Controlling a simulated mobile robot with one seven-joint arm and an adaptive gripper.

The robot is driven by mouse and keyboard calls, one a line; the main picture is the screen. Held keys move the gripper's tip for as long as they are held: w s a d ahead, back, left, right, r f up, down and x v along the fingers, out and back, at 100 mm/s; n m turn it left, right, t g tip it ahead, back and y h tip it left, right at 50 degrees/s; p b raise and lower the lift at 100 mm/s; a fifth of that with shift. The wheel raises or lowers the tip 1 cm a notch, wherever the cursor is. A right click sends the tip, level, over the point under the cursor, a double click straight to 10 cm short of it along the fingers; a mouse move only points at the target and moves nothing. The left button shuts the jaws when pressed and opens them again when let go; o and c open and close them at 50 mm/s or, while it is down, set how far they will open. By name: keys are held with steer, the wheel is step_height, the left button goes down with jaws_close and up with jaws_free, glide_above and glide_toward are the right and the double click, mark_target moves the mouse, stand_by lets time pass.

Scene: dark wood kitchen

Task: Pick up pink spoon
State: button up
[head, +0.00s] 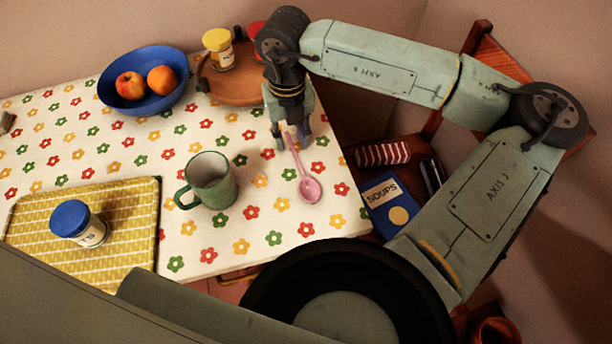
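The pink spoon (309,187) lies near the table's right edge, with its bowl toward the front and its handle running back and slightly left. My gripper (292,142) points down over the handle end. Its fingers show apart, one on each side of the handle. The far tip of the handle is hidden under the gripper. I cannot tell whether a finger touches the spoon.
A green mug (212,181) stands left of the spoon. A blue bowl (171,99) of fruit and a wooden board (234,91) with jars are at the back. A blue-lidded jar (76,224) stands on a yellow mat (125,259). A Soups book (391,205) lies beyond the right edge.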

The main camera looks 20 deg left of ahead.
steer(key=shift+f+b, duration=0.15)
steer(key=shift+b, duration=0.3)
stand_by(0.4)
jaws_close()
stand_by(0.3)
